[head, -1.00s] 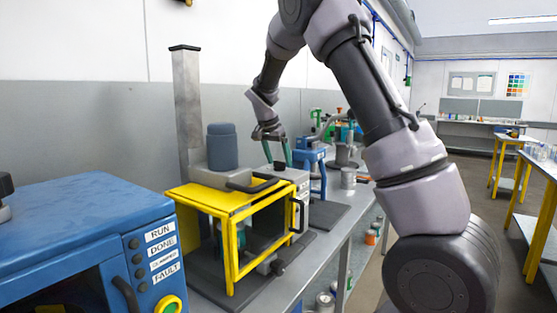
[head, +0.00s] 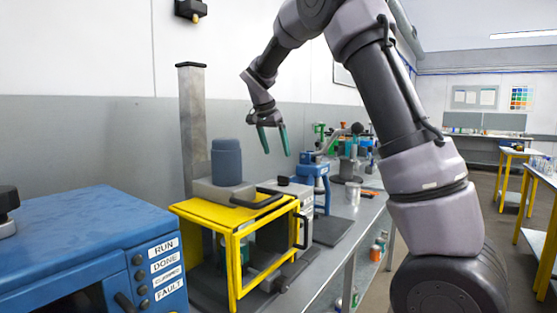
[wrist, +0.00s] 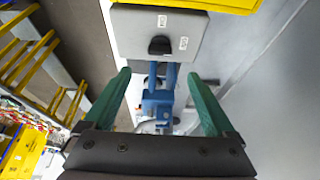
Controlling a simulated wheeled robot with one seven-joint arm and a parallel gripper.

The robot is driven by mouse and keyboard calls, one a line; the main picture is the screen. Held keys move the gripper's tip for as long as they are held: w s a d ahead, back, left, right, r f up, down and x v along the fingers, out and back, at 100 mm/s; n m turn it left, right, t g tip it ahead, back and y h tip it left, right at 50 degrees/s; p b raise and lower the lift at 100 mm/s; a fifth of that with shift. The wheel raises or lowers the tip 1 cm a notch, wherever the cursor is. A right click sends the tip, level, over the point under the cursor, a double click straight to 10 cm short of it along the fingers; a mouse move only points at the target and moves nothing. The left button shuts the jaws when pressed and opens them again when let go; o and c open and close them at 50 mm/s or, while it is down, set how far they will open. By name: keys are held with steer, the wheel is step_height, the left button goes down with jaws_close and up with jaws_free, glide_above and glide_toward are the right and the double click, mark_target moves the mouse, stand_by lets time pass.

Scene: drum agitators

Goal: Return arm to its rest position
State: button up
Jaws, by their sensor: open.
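My gripper (head: 273,140) has two green fingers, spread apart with nothing between them. In the head view it hangs in the air above the bench, up and to the right of the yellow-framed agitator (head: 237,252). The wrist view shows the same open fingers (wrist: 160,98) over a grey box with a black knob (wrist: 158,45) and a blue device (wrist: 157,103) below. My arm arches in from the upper right of the head view and touches nothing that I can see.
A blue cabinet (head: 75,245) with status labels stands at the front left. A grey column (head: 193,130) rises behind the yellow frame. A blue stand (head: 314,180) and several small items crowd the bench (head: 335,262) farther back. The aisle at right is clear.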

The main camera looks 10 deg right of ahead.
steer(key=shift+a+r, duration=0.1)
steer(key=shift+r, duration=0.15)
steer(key=shift+s, duration=0.1)
steer(key=s+d+r+n+y, duration=0.1)
steer(key=s+d+r+y, duration=0.2)
steer(key=s, duration=0.4)
steer(key=s+d+r+n+y, duration=0.1)
steer(key=s+d+r, duration=0.1)
steer(key=s+d, duration=0.45)
steer(key=s+f+n+t+y, duration=0.1)
steer(key=s+n+t, duration=0.2)
steer(key=s, duration=1.6)
steer(key=shift+s+f+t, duration=0.3)
steer(key=shift+f+t, duration=0.1)
steer(key=shift+t, duration=0.1)
